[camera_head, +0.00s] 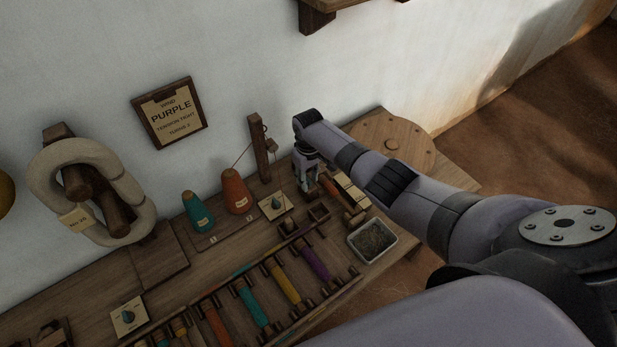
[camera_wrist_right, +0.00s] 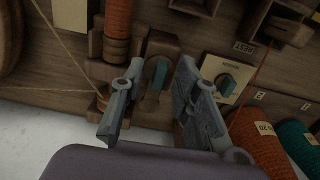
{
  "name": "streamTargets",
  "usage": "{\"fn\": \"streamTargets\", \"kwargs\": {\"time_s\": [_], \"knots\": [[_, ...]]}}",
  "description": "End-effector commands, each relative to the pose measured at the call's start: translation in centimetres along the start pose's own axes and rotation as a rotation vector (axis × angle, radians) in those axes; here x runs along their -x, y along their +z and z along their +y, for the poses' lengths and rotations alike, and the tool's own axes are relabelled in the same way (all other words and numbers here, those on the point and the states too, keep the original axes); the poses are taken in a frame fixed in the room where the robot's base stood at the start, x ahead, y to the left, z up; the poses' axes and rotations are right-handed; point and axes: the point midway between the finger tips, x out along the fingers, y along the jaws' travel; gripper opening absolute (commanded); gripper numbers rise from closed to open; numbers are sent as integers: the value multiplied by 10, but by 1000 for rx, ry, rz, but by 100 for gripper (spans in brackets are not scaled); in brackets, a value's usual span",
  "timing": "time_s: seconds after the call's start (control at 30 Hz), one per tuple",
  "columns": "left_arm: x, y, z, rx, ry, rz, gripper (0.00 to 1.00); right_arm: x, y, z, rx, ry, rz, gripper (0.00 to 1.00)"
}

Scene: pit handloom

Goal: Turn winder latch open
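In the right wrist view, a small teal lever (camera_wrist_right: 160,73), which looks like the winder latch, sits on a wooden block next to an orange-wound bobbin (camera_wrist_right: 117,20). My right gripper (camera_wrist_right: 160,68) is open, with one finger on each side of the teal lever in the picture. I cannot tell whether either finger touches it. In the head view my right gripper (camera_head: 308,178) points down at the far end of the bench, and the latch there is hidden by it and the arm. My left gripper is not in view.
A plate with a teal knob (camera_wrist_right: 226,84) is close beside the right finger. An orange cone (camera_head: 236,190), a teal cone (camera_head: 198,213) and a wooden post (camera_head: 260,150) stand nearby. A grey tray (camera_head: 393,244) sits at the bench's front. A round wooden disc (camera_head: 410,135) lies behind my arm.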

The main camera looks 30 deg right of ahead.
Motion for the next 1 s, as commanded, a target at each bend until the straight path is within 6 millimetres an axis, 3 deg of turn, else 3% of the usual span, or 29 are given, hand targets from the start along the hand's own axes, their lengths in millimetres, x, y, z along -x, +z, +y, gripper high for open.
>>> {"fn": "streamTargets", "kwargs": {"time_s": [0.37, 0.53, 0.8, 1.0], "knots": [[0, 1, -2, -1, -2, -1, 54, 9, 0, 1, -1, 0, 1, 29], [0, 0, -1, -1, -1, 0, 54, 34, 0, 1, 1, 1, 4, 29], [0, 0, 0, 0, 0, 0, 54, 91, 0, 1, 0, 2, 3, 29], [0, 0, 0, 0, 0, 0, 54, 114, 0, 0, 0, 0, 1, 29]]}}
